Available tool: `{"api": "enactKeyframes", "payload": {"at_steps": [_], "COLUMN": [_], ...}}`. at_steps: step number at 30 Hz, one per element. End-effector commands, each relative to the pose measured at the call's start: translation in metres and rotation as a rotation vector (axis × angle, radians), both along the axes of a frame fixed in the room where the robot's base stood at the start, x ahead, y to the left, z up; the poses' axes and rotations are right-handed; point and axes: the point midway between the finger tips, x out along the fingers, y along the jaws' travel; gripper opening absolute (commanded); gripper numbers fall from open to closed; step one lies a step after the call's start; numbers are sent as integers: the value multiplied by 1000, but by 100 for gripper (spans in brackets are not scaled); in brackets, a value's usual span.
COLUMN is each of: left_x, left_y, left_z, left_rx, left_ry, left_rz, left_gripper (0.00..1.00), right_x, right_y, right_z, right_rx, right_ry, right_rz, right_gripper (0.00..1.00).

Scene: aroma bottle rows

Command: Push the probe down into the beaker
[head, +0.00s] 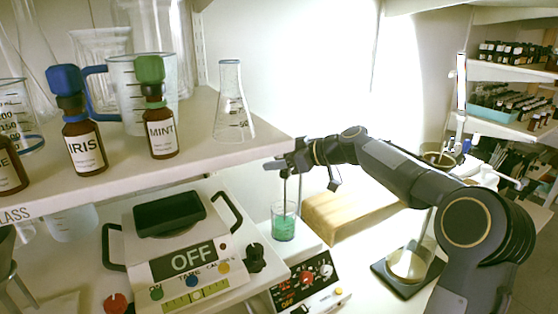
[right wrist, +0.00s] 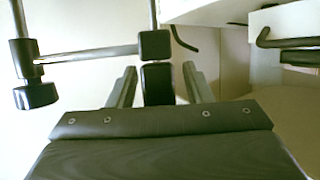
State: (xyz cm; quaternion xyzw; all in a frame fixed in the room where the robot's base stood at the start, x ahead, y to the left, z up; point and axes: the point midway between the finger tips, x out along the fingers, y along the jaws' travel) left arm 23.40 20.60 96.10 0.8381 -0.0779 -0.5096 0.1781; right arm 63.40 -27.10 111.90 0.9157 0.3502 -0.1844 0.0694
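The glass beaker (head: 284,222) holds green liquid and stands on the hotplate stirrer (head: 303,283). The thin dark probe (head: 286,190) hangs upright over the beaker; its lower end reaches the beaker's mouth, and how deep it sits is hard to tell. My right gripper (head: 287,168) is at the probe's upper end, above the beaker. In the right wrist view, its two fingers (right wrist: 159,88) stand on either side of a black block (right wrist: 157,82), with a gap on each side. A horizontal rod (right wrist: 92,54) runs from a stand at left to another black block (right wrist: 155,44). My left gripper is not in view.
A shelf above at left carries brown bottles labelled IRIS (head: 85,147) and MINT (head: 162,134) and a conical flask (head: 232,105). A scale (head: 180,250) reading OFF stands left of the stirrer. A cardboard-coloured box (head: 345,215) lies behind, below my right arm.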

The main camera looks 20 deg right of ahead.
Motion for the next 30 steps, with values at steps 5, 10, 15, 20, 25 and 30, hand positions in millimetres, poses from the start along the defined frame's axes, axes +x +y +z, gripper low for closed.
{"api": "enactKeyframes", "payload": {"at_steps": [5,10,15,20,25,30], "left_x": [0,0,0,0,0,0], "left_y": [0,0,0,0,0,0], "left_z": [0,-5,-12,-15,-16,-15], "left_rx": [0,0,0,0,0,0], "left_ry": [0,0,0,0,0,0], "left_rz": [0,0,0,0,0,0], "left_gripper": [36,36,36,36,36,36], "right_x": [-1,-12,-33,-48,-54,-54], "right_y": [-1,-12,-31,-44,-48,-48], "right_z": [2,8,18,27,31,31], "right_rx": [0,0,-1,-1,0,0], "right_ry": [-2,-5,-4,-3,-1,-1], "right_rz": [-1,-4,-5,-3,-1,-1], "right_gripper": [45,45,45,45,45,45]}}
